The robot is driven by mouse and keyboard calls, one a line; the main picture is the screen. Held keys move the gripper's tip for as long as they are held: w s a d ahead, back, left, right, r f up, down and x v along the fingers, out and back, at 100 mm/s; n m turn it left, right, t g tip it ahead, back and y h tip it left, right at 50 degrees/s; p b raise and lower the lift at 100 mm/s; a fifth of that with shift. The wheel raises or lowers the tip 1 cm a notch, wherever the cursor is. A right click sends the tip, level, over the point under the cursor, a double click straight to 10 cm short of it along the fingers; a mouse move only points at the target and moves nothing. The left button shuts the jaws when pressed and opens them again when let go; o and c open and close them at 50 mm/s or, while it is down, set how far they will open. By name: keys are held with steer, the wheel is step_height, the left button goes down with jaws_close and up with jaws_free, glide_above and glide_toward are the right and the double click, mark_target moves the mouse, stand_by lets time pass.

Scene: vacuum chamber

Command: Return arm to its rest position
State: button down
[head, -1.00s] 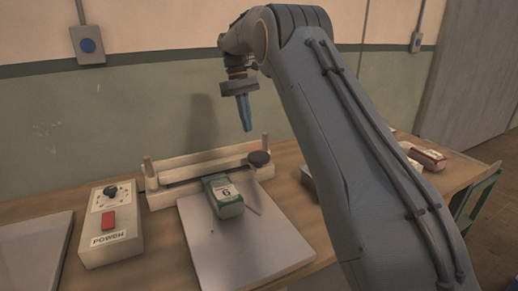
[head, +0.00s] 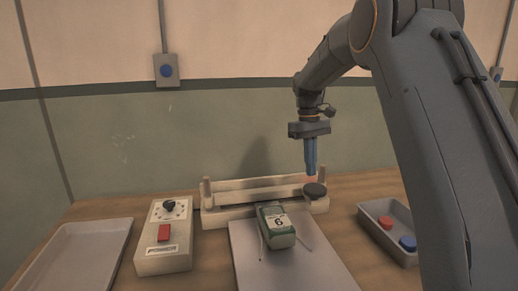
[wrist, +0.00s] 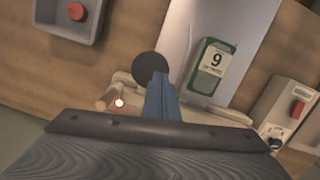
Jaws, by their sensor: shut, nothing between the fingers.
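My gripper (head: 311,157) hangs from my raised arm, pointing down, with its blue fingers together and nothing between them. In the head view it is above the right end of the pale sealing-bar frame (head: 228,201), near the round black knob (head: 315,191). In the wrist view the blue fingers (wrist: 160,98) are seen beside the black knob (wrist: 150,67). The green box labelled 6 (head: 276,226) sits on the grey plate (head: 290,268) in front of the frame, apart from my gripper.
A power box with a red switch (head: 165,236) stands left of the plate. An empty grey tray (head: 84,255) lies at far left. A grey bin (head: 377,213) holding a red and a blue disc is at right. The wall is behind.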

steer(key=s+f+m+t, duration=0.1)
steer(key=s+f, duration=0.3)
steer(key=s, duration=0.6)
steer(key=s+d+f+m, duration=0.1)
steer(key=s+f, duration=0.3)
steer(key=s, duration=0.7)
steer(key=s+f+m+t+y, duration=0.1)
steer(key=s+f, duration=0.3)
steer(key=s, duration=0.7)
steer(key=shift+s+d+m+t, duration=0.15)
steer(key=shift+d+m+t, duration=0.15)
steer(key=shift+m, duration=0.4)
